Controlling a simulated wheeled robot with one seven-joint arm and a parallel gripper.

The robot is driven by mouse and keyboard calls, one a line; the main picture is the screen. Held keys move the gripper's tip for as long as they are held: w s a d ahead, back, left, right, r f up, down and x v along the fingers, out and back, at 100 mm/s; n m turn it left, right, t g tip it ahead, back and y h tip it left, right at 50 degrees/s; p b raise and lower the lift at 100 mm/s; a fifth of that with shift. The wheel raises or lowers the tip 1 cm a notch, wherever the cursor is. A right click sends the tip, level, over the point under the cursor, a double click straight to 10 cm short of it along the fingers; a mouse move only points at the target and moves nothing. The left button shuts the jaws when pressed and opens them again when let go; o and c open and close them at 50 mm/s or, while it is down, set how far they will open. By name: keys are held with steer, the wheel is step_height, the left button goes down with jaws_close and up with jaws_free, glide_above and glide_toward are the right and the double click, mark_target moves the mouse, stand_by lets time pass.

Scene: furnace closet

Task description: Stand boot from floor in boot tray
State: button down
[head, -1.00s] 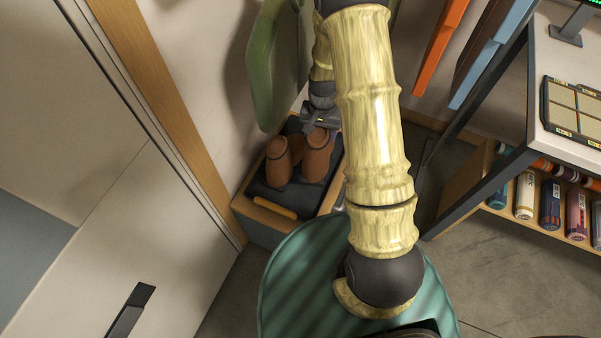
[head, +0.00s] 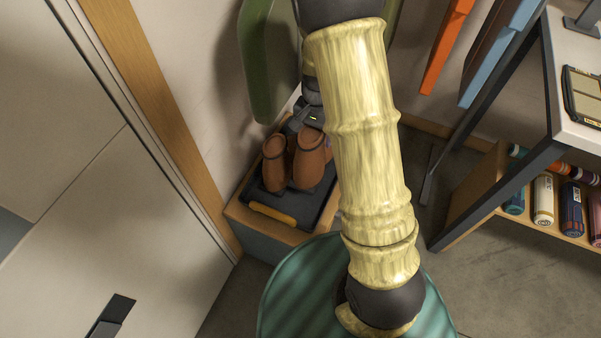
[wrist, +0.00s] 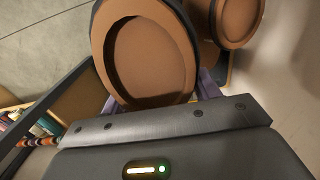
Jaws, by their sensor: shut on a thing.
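Two brown boots are at the boot tray (head: 250,192), a dark tray at the wall. The left boot (head: 275,165) stands upright in it. The right boot (head: 309,163) is upright beside it, at or just above the tray floor; I cannot tell if its sole touches. My gripper (head: 316,130) is behind the right boot, shut on its upper part, and my arm partly hides it. In the wrist view the held boot's open top (wrist: 150,55) fills the middle, with the purple fingers at its rim. The other boot (wrist: 238,20) is at upper right.
The tray sits in a wood-rimmed box with a yellow-orange bar (head: 272,214) at its front. A green hanging item (head: 265,65) is close above the left. A desk (head: 575,135) and a shelf of rolled items (head: 543,200) stand right. Bare floor lies between.

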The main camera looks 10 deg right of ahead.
steer(key=shift+f+b, duration=0.75)
steer(key=shift+f, duration=2.35)
steer(key=shift+f+b, duration=0.5)
steer(key=shift+f, duration=1.45)
steer(key=shift+c, duration=1.9)
jaws_free()
